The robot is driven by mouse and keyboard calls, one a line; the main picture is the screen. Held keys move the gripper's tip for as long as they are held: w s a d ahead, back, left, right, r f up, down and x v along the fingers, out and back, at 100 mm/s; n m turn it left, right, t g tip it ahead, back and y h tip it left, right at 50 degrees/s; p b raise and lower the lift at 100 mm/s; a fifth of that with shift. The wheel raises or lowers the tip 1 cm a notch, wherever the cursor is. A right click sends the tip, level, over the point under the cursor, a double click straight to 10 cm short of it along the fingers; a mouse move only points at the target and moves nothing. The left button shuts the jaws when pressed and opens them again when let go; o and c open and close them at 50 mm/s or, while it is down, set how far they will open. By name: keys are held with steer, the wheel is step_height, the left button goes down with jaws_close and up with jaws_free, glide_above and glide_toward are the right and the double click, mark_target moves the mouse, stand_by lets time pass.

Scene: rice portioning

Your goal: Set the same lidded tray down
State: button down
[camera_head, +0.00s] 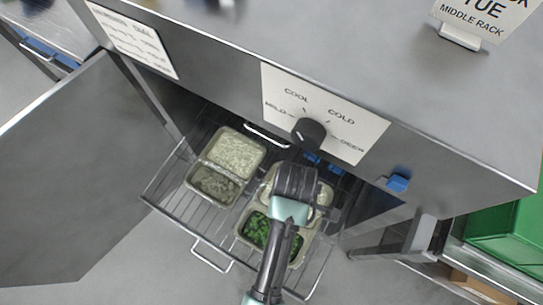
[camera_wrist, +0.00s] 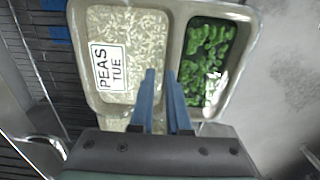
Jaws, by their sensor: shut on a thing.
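The lidded tray (camera_head: 238,236) is in the head view at the right side of a pulled-out wire rack (camera_head: 178,206). It has one compartment of pale grains and one of green pieces. In the wrist view the tray (camera_wrist: 178,38) fills the upper middle, with a "PEAS TUE" label (camera_wrist: 109,67) over the pale side. The clear lid is hard to make out. My gripper (camera_wrist: 160,76) is shut on the tray near its divider; it also shows in the head view (camera_head: 294,188), covering part of the tray. I cannot tell whether the tray's underside touches the rack.
Another two-compartment tray (camera_head: 228,168) stands on the rack to the left, close beside mine. A steel cabinet top with a dial (camera_head: 308,133) overhangs the rack's back. An open door (camera_head: 75,180) is at the left. A green crate (camera_head: 505,235) is at the right.

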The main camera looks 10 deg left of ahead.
steer(key=shift+w+f, duration=0.15)
steer(key=shift+f, duration=0.2)
steer(key=f, duration=0.4)
steer(key=shift+s+f+b, duration=0.15)
steer(key=shift+s+b, duration=0.05)
steer(key=shift+b, duration=0.15)
steer(key=shift+w+f+b, duration=0.1)
steer(key=shift+f+b, duration=0.2)
steer(key=shift+f, duration=2.1)
steer(key=shift+f, duration=0.15)
steer(key=c, duration=0.9)
jaws_free()
step_height(320, 180, up, 12)
steer(key=shift+r+p, duration=0.15)
steer(key=shift+p, duration=0.7)
